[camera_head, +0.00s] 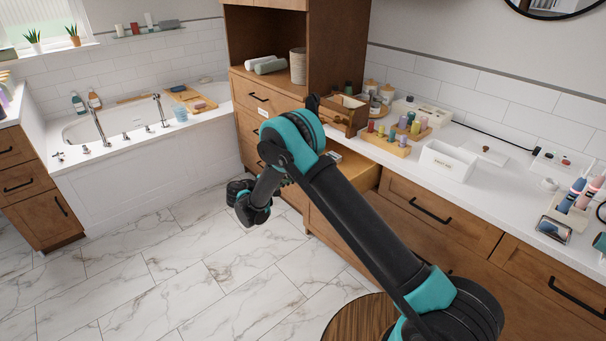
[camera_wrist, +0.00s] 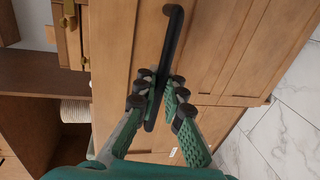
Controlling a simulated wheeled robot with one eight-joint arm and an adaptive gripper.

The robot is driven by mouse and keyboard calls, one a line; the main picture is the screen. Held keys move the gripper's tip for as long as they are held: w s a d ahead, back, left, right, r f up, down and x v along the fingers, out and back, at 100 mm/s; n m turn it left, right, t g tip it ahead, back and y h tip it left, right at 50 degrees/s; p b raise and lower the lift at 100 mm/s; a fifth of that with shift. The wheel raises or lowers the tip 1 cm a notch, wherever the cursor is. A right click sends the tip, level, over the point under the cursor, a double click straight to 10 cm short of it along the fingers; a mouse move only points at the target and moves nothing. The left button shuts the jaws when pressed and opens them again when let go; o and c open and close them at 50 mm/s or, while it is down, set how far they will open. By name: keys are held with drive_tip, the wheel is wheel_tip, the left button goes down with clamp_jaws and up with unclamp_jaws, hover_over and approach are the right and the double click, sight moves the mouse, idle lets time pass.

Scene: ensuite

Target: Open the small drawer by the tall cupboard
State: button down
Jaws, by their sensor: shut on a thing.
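The small drawer beside the tall cupboard (camera_head: 345,60) stands partly pulled out from under the counter. Its pale wooden inside (camera_head: 362,170) shows in the head view, with a small light item near the far end. In the wrist view its brown wooden front (camera_wrist: 115,60) carries a long black bar handle (camera_wrist: 172,30). My gripper (camera_wrist: 165,92) is shut on this handle, with fingers on both sides of it. In the head view my arm hides the drawer front, the handle and the gripper's fingers.
The white counter (camera_head: 480,185) above holds a wooden box (camera_head: 345,115), a rack of small bottles (camera_head: 388,140) and a white bin (camera_head: 447,160). A bathtub (camera_head: 120,125) stands at the left. The marble floor (camera_head: 180,265) is clear; a round wooden top (camera_head: 360,320) is at the front.

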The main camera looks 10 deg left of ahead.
drive_tip(key=shift+f+v, duration=0.2)
drive_tip(key=shift+v, duration=0.85)
drive_tip(key=shift+f+v, duration=0.2)
drive_tip(key=shift+v, duration=0.85)
drive_tip(key=shift+s, duration=0.1)
drive_tip(key=c, duration=1.9)
unclamp_jaws()
drive_tip(key=v, duration=1.2)
